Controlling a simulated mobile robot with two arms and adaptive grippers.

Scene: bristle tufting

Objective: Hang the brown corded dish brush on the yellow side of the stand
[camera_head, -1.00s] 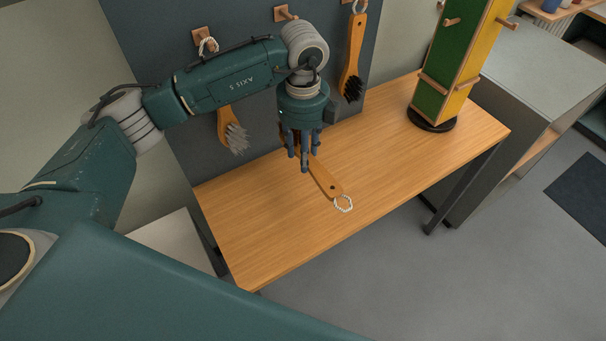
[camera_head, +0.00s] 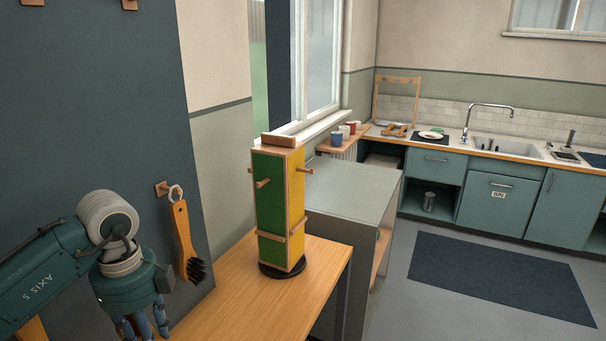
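The stand (camera_head: 270,210) is upright on the wooden table (camera_head: 240,312), on a round black base. Its green face is on the left and its yellow face (camera_head: 295,200) on the right. A peg (camera_head: 305,171) sticks out on the yellow side and holds nothing; a green-side peg (camera_head: 263,183) is also bare. A brown-handled brush (camera_head: 183,235) with dark bristles hangs by a white cord on the dark wall panel. The brush lying on the table earlier is out of view. My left gripper (camera_head: 142,330) is at the bottom left, its fingertips cut off. My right gripper is out of view.
A grey cabinet (camera_head: 350,190) stands right behind the table. Cups (camera_head: 345,131) sit on a windowsill shelf behind. A sink counter (camera_head: 500,142) runs along the back right, with a dark mat (camera_head: 495,272) on the floor. The table around the stand is clear.

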